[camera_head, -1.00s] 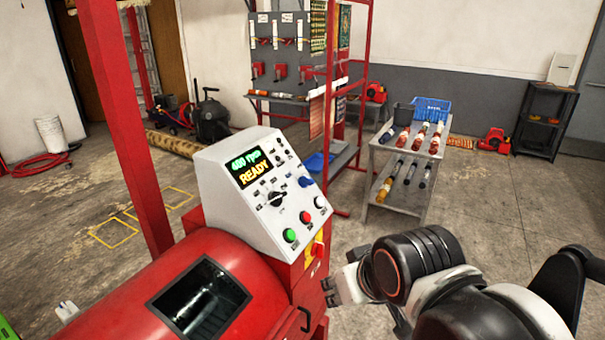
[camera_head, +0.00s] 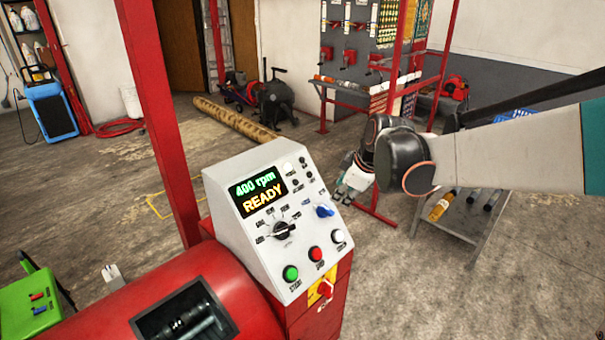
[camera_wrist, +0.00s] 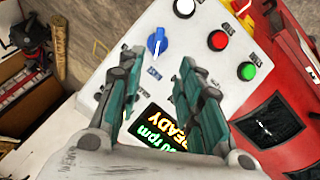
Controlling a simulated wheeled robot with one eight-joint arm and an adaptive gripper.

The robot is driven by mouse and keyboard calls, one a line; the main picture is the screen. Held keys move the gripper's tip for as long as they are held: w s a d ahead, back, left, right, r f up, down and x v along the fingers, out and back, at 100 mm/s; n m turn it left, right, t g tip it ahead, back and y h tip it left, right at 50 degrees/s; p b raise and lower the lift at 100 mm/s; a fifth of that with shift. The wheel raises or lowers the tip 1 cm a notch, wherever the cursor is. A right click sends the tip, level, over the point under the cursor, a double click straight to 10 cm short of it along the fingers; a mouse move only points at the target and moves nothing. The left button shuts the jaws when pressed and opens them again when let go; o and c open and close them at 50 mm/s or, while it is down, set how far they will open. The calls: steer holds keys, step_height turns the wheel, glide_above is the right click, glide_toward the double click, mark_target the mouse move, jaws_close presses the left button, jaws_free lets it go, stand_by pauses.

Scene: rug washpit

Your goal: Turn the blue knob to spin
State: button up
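The blue knob (camera_head: 324,209) sits on the right side of the sloped white control panel (camera_head: 228,215). It also shows in the wrist view (camera_wrist: 157,43), beyond and between my fingertips. It has a pale pointer line; its small labels are unreadable. The panel's display (camera_head: 258,191) reads "400 rpm READY". My gripper (camera_head: 347,190) hangs in the air just right of the panel's upper right edge, close to the blue knob. In the wrist view my gripper (camera_wrist: 158,62) has its two fingers apart with nothing between them. It appears clear of the knob.
A black selector knob (camera_head: 284,230), green button (camera_head: 290,273), red button (camera_head: 316,254) and white button (camera_head: 338,236) share the panel. The red drum machine (camera_head: 100,310) lies in front. A red post (camera_head: 160,120) stands left. A grey shelf table (camera_head: 462,215) stands behind my arm.

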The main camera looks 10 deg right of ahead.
mark_target(328, 210)
steer(key=b+x, duration=0.3)
steer(key=x, duration=1.1)
steer(key=shift+w, duration=0.25)
steer(key=c, duration=0.7)
